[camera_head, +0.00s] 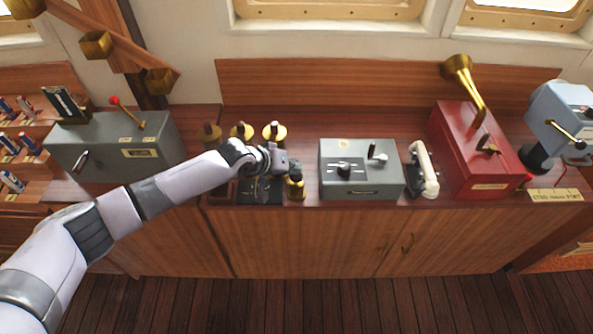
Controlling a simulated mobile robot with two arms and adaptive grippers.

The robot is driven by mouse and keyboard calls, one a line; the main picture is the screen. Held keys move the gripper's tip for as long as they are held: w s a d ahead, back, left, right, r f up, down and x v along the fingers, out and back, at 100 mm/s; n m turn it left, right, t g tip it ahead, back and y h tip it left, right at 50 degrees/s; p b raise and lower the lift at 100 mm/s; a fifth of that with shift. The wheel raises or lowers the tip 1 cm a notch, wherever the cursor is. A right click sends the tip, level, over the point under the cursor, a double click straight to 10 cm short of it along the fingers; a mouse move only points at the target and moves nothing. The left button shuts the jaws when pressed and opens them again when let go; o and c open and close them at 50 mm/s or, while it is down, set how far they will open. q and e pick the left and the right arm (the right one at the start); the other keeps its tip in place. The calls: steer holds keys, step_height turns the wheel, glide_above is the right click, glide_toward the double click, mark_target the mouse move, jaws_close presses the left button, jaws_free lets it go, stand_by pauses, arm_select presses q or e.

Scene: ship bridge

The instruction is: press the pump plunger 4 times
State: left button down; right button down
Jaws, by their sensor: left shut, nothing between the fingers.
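My left arm reaches in from the left, and its gripper (289,168) is shut and empty above the counter's front part. Just below the fingertips stands a small brass piece (295,189) with a dark top, upright near the front edge. It may be the pump; its plunger is too small to tell apart, and I cannot tell whether the fingers touch it. A dark panel (260,194) lies left of it, partly hidden under my gripper. My right gripper is not in view.
Three brass-based fittings stand behind my gripper, the rightmost with a white top (274,131). A grey control box (361,184), a white handset (424,170) and a red box (476,160) stand to the right. A grey lever box (115,145) is at left.

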arm_select(q)
steer(key=shift+s+f+b, duration=0.1)
steer(key=shift+f+b, duration=0.2)
steer(key=shift+f, duration=0.3)
steer(key=shift+r, duration=0.1)
stand_by(0.4)
steer(key=shift+r+p, duration=1.95)
steer(key=shift+p, duration=0.05)
steer(key=shift+r, duration=0.1)
steer(key=shift+r, duration=0.25)
step_height(320, 180, up, 4)
steer(key=p, duration=0.4)
steer(key=shift+r+p, duration=0.15)
steer(key=shift+p, duration=0.15)
